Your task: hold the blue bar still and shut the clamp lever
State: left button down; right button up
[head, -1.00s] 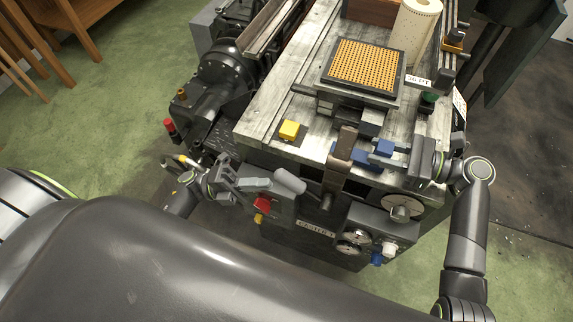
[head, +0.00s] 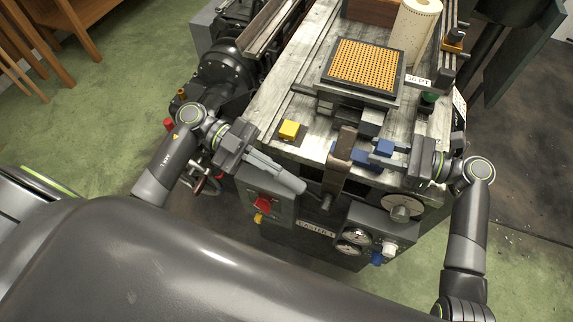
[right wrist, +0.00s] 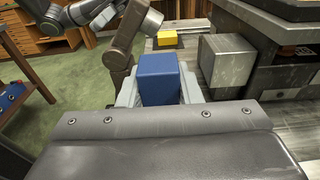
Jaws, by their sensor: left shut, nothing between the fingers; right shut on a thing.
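The blue bar (head: 385,147) lies at the front of the machine's wooden top, beside the brown clamp (head: 342,147). My right gripper (head: 380,156) is shut on the bar; the right wrist view shows the bar's blue end (right wrist: 158,78) between the pale fingers. The clamp arm (right wrist: 127,38) stands just left of it there.
A yellow block (head: 289,130) sits on the top left of the clamp. The orange-dotted plate (head: 363,66) and a paper roll (head: 415,30) are behind. A red knob (head: 264,204) and dials (head: 355,237) are on the front panels below.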

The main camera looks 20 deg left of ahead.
pick_arm(q)
jog(key=w+a+r+n+t+y, duration=0.25)
jog(key=w+r+n+y, duration=0.35)
jog(key=n, duration=0.3)
jog(key=y, duration=0.1)
send_over(284, 172)
jog(key=d, duration=0.3)
jog(key=shift+g, duration=0.25)
jog(key=f, duration=0.7)
jog(key=shift+w+a+f, duration=0.1)
jog(key=shift+w+a, duration=0.05)
jog(key=shift+w, duration=0.25)
jog(key=shift+s+a+f, duration=0.15)
jog(key=shift+a+f, duration=0.2)
jog(key=shift+f, duration=0.25)
jog(key=shift+s+a+f, duration=0.1)
jog(key=shift+a+f, duration=0.2)
jog(key=shift+f, duration=0.25)
jog(key=shift+s+a+f, duration=0.1)
jog(key=shift+a+f, duration=0.3)
jog(key=shift+f, duration=0.2)
jog(key=shift+a+f+h, duration=0.65)
jog(key=shift+f+h, duration=0.1)
jog(key=shift+h, duration=0.05)
jog(key=shift+r, duration=0.1)
